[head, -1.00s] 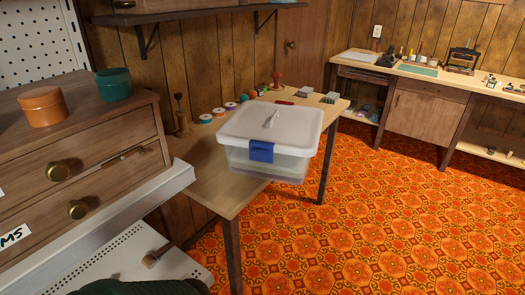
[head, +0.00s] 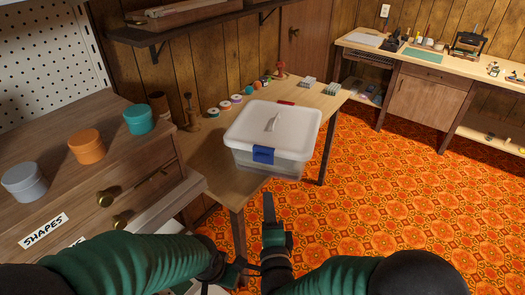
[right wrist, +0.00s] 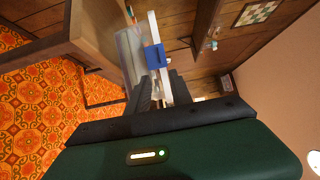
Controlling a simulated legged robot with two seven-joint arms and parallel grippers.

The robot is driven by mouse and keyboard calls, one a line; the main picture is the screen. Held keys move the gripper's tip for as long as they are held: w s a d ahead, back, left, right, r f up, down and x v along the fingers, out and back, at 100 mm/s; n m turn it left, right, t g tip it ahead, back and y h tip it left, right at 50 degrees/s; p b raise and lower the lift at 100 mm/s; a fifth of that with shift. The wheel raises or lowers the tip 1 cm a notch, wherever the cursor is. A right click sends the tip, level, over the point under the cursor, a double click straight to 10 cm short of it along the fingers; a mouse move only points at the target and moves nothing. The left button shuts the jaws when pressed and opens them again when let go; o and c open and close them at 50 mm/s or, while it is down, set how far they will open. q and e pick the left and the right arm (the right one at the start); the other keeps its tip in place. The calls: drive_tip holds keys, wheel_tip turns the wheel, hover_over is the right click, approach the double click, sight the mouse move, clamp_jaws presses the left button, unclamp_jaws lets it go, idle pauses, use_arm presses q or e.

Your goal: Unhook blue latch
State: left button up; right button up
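A clear storage box (head: 265,171) with a white lid (head: 290,119) stands on the wooden table. The blue latch (head: 263,155) is on its front side, against the lid edge. The latch also shows in the right wrist view (right wrist: 155,56), beyond the fingertips. My right gripper (head: 268,198) is below and in front of the box, pointing toward it, apart from the latch. In the right wrist view its two dark fingers (right wrist: 162,82) are spread with nothing held. My left gripper (head: 240,266) is low in the head view, beside the right wrist; its finger opening is unclear.
A drawer cabinet (head: 150,190) with grey, orange and teal round tins stands at left. Thread spools (head: 224,106) and a wooden stand (head: 192,115) are behind the box. A shelf (head: 190,22) hangs above. Patterned floor (head: 380,210) is clear at right.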

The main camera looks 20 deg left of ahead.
sight(261, 154)
drive_tip(key=b+x, duration=0.1)
drive_tip(key=x, duration=1.6)
drive_tip(key=shift+f, duration=0.1)
drive_tip(key=shift+s, duration=0.1)
clamp_jaws()
